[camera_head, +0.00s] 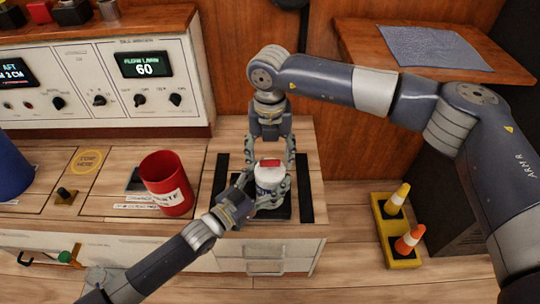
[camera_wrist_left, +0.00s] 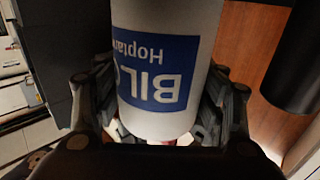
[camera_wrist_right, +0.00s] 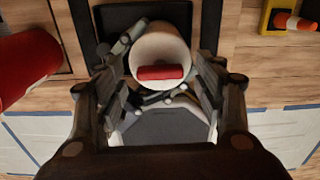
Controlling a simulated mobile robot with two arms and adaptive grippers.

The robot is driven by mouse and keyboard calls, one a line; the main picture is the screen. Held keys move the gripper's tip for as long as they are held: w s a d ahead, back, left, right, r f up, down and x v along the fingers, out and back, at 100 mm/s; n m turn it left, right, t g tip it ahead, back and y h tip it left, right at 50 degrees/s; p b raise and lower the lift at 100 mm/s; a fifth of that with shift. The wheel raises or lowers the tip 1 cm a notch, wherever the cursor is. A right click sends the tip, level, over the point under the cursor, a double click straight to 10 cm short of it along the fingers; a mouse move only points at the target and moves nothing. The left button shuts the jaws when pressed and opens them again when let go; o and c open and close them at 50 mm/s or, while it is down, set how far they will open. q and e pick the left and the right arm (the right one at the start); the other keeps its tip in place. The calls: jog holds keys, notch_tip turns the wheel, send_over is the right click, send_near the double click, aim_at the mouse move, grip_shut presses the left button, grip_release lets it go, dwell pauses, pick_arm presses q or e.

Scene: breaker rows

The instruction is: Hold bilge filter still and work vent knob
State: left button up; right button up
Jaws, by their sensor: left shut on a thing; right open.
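The bilge filter (camera_head: 268,178) is a white canister with a blue label, standing upright on a dark pad on the counter. Its label (camera_wrist_left: 160,65) fills the left wrist view. The vent knob (camera_head: 270,162) is a red bar on top of the filter; it also shows in the right wrist view (camera_wrist_right: 161,73). My left gripper (camera_head: 262,192) is shut around the filter's body from the front left. My right gripper (camera_head: 271,160) comes down from above and behind, its open fingers on either side of the filter's top. In the right wrist view, the knob lies between these fingers, apart from them.
A red cup (camera_head: 166,185) stands left of the filter, with a blue container (camera_head: 12,168) farther left. A control panel (camera_head: 150,85) with a display reading 60 stands behind. Black strips (camera_head: 305,188) flank the pad. Small cones (camera_head: 408,240) in a yellow holder sit at the right.

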jog(key=shift+f, duration=0.3)
jog(key=c, duration=1.1)
jog(key=shift+o, duration=0.2)
